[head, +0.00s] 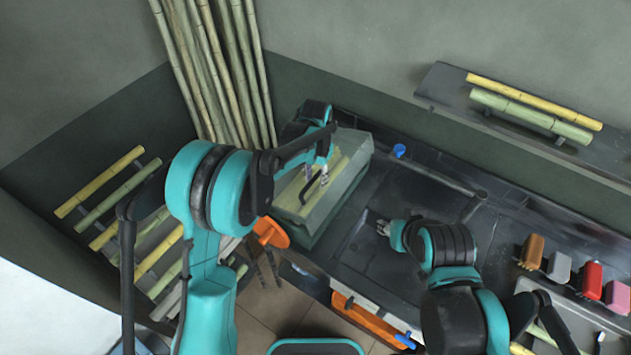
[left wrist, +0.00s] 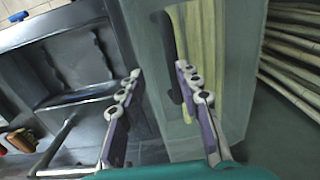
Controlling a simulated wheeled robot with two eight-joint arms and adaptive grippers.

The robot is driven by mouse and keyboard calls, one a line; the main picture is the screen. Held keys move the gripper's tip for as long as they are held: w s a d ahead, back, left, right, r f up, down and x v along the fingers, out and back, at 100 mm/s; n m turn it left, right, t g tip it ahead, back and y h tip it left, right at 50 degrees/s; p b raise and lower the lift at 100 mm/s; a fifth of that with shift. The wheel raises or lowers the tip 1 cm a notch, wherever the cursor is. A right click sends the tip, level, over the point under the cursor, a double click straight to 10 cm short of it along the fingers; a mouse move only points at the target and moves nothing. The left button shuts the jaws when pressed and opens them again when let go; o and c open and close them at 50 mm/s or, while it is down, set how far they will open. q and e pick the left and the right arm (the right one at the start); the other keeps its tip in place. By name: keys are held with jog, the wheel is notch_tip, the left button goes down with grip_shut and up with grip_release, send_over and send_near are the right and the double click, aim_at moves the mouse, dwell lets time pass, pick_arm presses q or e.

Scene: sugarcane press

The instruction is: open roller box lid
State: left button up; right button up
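The roller box (head: 340,200) is a grey-green box at the back left of the dark counter. Yellow, cane-like strips show at its top, and a dark bar (head: 309,190) lies along it. In the left wrist view the pale box top (left wrist: 150,45) is close, with the dark bar (left wrist: 180,45) beside the yellow strips. My left gripper (head: 318,178) is over the box; in the left wrist view its fingers (left wrist: 160,80) are spread with nothing held between them. Contact with the lid cannot be told. My right gripper (head: 384,228) is over the counter, right of the box, its fingers small.
Tall cane poles (head: 220,70) lean on the wall behind the box. Several coloured brushes (head: 588,281) are at the right. The counter's middle (head: 420,195) is mostly clear.

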aim_at(315, 191)
pick_arm(q)
jog(key=f, duration=0.3)
jog(key=shift+w+a+f, duration=0.2)
jog(key=shift+w+a, duration=0.1)
jog(key=shift+w, duration=0.05)
jog(key=shift+s+d, duration=0.15)
jog(key=shift+s, duration=0.05)
jog(key=shift+w, duration=0.1)
grip_shut()
pick_arm(e)
jog(key=shift+w+a+f, duration=0.15)
jog(key=shift+w+a, duration=0.15)
pick_arm(q)
jog(key=shift+r, duration=0.1)
